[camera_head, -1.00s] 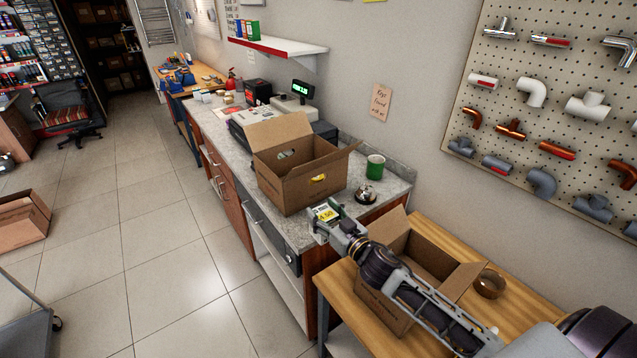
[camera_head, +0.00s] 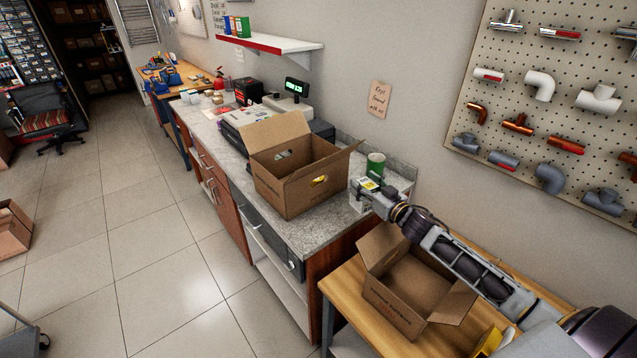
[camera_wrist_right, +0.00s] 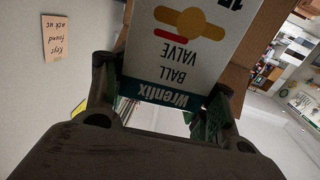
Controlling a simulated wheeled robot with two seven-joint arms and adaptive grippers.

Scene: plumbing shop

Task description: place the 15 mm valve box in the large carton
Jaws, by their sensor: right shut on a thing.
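My left gripper is not in view.
A smaller open carton (camera_head: 388,307) stands on the wooden table (camera_head: 345,285) below my right arm. A till (camera_head: 285,103) and a wall shelf (camera_head: 280,50) are beyond the large carton. The floor at left is mostly clear.

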